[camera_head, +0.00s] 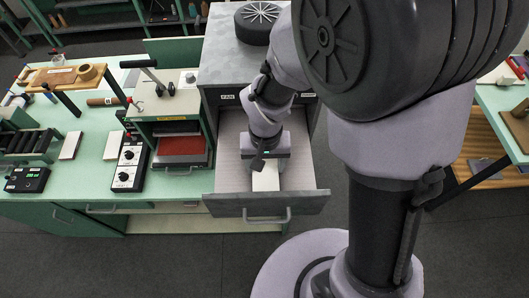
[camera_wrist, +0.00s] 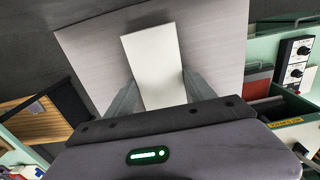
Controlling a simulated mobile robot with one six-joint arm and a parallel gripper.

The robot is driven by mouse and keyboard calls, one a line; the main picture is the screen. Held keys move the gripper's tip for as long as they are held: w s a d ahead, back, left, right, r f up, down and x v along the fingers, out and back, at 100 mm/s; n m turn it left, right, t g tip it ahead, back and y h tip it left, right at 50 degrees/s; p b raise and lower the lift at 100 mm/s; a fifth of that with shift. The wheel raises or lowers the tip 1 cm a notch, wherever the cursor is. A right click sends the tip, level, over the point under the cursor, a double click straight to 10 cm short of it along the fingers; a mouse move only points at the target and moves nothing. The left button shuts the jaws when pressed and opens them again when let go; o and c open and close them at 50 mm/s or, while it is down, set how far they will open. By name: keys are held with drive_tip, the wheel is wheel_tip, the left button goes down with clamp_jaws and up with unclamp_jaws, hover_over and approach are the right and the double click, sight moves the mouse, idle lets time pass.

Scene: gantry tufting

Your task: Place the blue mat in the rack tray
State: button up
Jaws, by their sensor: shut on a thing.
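My gripper (camera_head: 266,163) reaches down into an open drawer (camera_head: 228,170) and is shut on a white rectangular block (camera_head: 266,182). In the wrist view the block (camera_wrist: 155,62) lies between the two grey fingers, over the pale drawer floor. I cannot tell whether it touches the floor. I cannot make out a blue mat in either view. A small green rack (camera_head: 153,128) stands on the bench to the left of the drawer. A red sheet (camera_head: 181,146) lies in its front opening, above a grey tray (camera_head: 172,162) with a handle.
The drawer's front panel (camera_head: 300,203) juts out toward me. A grey cabinet (camera_head: 222,62) with a round black object (camera_head: 256,22) on top stands behind. A control box with knobs (camera_head: 130,165) and several tools crowd the green bench (camera_head: 85,188). Another green table stands at the right.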

drive_tip(key=shift+f, duration=0.1)
drive_tip(key=shift+f, duration=0.15)
drive_tip(key=o, duration=1.4)
